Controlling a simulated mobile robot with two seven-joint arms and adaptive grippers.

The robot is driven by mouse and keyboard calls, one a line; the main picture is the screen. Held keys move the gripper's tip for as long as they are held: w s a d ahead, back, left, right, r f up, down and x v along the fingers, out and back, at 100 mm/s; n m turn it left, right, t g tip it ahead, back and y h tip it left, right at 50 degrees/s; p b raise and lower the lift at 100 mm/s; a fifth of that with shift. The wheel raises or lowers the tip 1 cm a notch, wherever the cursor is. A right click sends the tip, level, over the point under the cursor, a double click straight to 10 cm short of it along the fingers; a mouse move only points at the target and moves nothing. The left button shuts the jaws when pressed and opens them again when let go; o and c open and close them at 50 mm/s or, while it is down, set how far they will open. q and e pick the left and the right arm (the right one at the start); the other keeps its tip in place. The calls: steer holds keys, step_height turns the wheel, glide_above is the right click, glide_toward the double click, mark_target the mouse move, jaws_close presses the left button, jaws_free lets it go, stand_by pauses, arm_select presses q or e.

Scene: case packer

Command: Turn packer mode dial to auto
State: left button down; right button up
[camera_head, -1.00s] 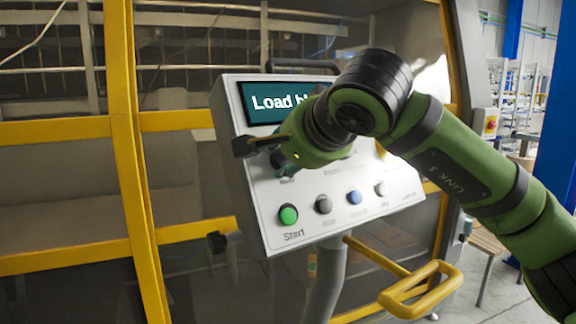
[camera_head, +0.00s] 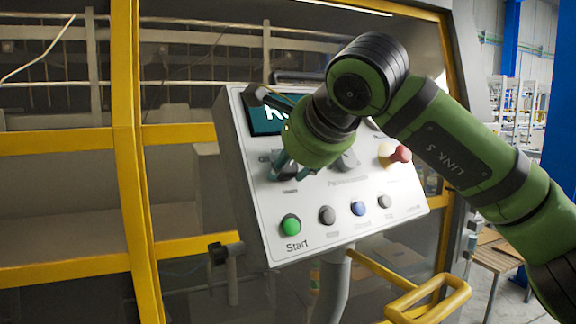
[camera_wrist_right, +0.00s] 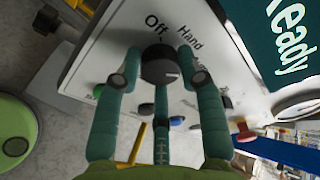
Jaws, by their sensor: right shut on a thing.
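The mode dial (camera_wrist_right: 158,66) is a dark round knob on the white panel face. The words "Off" and "Hand" are printed beside it in the right wrist view, but no "Auto" label is readable. A pale mark shows on the dial's near edge; which label it points to I cannot tell. My right gripper (camera_wrist_right: 159,82) is closed around the dial, with teal fingers on both sides and a third below. In the head view my right gripper (camera_head: 281,166) is at the panel's left part and hides the dial. My left gripper is not in view.
The control panel (camera_head: 325,238) carries a green Start button (camera_head: 291,225), several smaller buttons, a grey knob (camera_head: 346,161) and a red button (camera_head: 400,154) on yellow. The screen (camera_wrist_right: 284,40) reads "Ready". A yellow handle (camera_head: 430,301) juts out below right.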

steer(key=shift+w+d+r+m, duration=0.15)
steer(key=shift+d+m, duration=0.15)
steer(key=shift+m, duration=0.1)
steer(key=o, duration=1.1)
steer(key=shift+d, duration=0.2)
steer(key=shift+a, duration=0.1)
steer(key=shift+s, duration=0.2)
steer(key=v, duration=1.1)
steer(key=shift+s+d+r, duration=0.15)
steer(key=shift+d, duration=0.15)
